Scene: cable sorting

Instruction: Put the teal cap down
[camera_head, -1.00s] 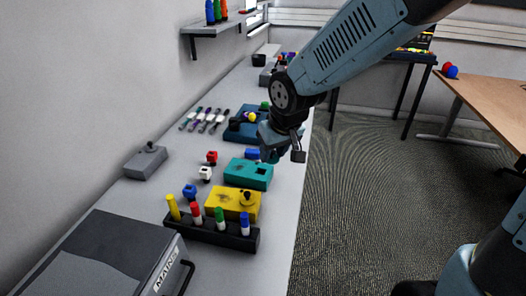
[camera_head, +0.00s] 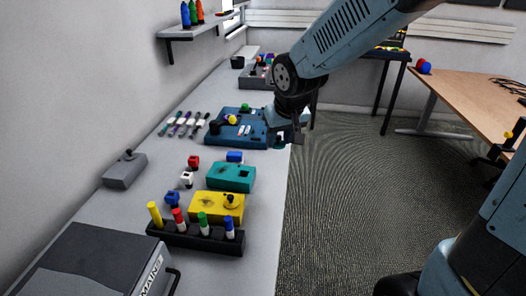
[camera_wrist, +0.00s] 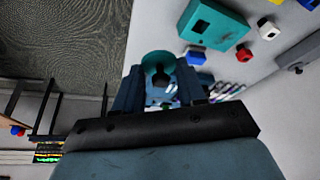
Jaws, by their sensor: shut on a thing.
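The teal cap (camera_wrist: 150,62) is a round teal piece with a dark keyhole-like shape in it. In the wrist view it sits between the fingers of my gripper (camera_wrist: 158,88), which is shut on it. In the head view my gripper (camera_head: 288,135) hangs over the bench's right edge, beside the dark blue tray; the cap cannot be made out clearly there. The teal box (camera_head: 231,177) with a square dark opening lies on the bench, nearer and to the left of the gripper. It also shows in the wrist view (camera_wrist: 213,25), apart from the cap.
The dark blue tray (camera_head: 222,138) holds small parts. A yellow box (camera_head: 216,207), a black marker rack (camera_head: 195,238), small red (camera_head: 194,162), white (camera_head: 187,179) and blue (camera_head: 235,156) pieces, and a grey box (camera_head: 125,170) stand on the bench. Floor lies right of the bench.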

